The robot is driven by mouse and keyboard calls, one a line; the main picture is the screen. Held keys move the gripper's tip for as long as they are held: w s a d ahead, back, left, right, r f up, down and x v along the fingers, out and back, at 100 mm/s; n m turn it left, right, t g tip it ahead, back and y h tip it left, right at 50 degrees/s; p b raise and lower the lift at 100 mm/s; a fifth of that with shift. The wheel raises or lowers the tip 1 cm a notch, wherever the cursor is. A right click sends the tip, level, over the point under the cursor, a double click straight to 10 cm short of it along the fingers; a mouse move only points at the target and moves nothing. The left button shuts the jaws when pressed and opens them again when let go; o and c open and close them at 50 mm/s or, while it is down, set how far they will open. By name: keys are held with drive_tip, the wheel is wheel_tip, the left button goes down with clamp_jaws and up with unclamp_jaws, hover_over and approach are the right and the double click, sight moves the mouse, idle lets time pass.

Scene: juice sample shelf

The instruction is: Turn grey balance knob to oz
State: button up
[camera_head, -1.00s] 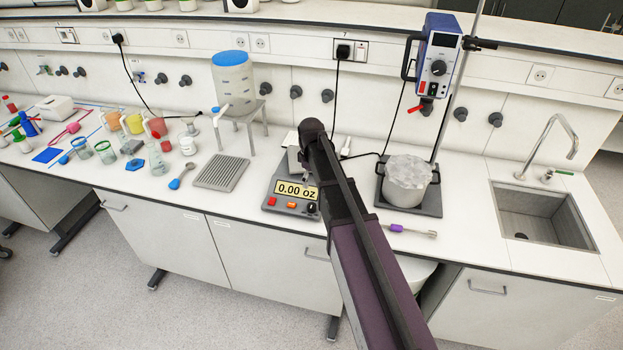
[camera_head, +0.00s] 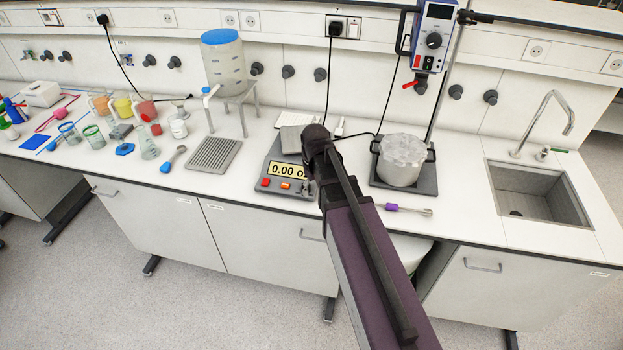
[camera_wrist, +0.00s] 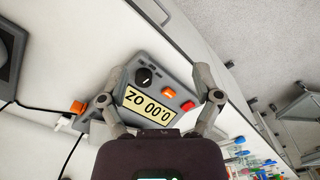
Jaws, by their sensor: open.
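The grey balance (camera_head: 275,172) stands on the bench, its display (camera_head: 287,170) reading 0.00 oz, the right end partly covered by my arm. In the wrist view the balance (camera_wrist: 160,63) is upside down and the display (camera_wrist: 150,105) also reads 0.00 oz. Its black knob (camera_wrist: 143,77) has a light pointer mark and lies between my open fingers, nearer the left one. My gripper (camera_wrist: 158,80) is open and holds nothing; I cannot tell its height above the panel.
Orange (camera_wrist: 168,92) and red (camera_wrist: 188,106) buttons sit beside the knob. A pot (camera_head: 402,160) on a dark plate stands right of the balance, with a purple-handled tool (camera_head: 405,209) in front. A ribbed grey tray (camera_head: 213,155) lies to the left.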

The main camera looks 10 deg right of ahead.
drive_tip(key=s+f+m+b, duration=0.2)
drive_tip(key=s+f+m, duration=0.1)
drive_tip(key=s, duration=0.8)
drive_tip(key=shift+d+m+b, duration=0.2)
drive_tip(key=shift+m+b, duration=0.2)
drive_tip(key=shift+m, duration=0.4)
